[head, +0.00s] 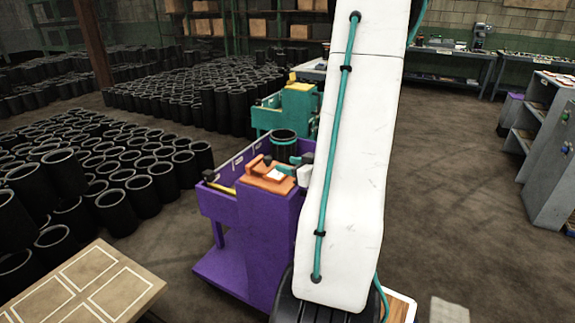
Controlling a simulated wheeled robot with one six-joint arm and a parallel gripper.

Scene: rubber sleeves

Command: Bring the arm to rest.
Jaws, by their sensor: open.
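My white arm link (350,150) with a teal cable along it stands nearly upright across the middle of the head view. Its upper end runs out past the top edge, and its lower end meets a dark joint at the bottom. My gripper is not visible in this view, so its place and what it is near cannot be seen.
A purple cart (262,245) stands close by, left of and partly behind my arm, carrying a black sleeve (284,142) and orange gear. A teal cart (296,105) is beyond. Many black sleeves (125,185) fill the left floor.

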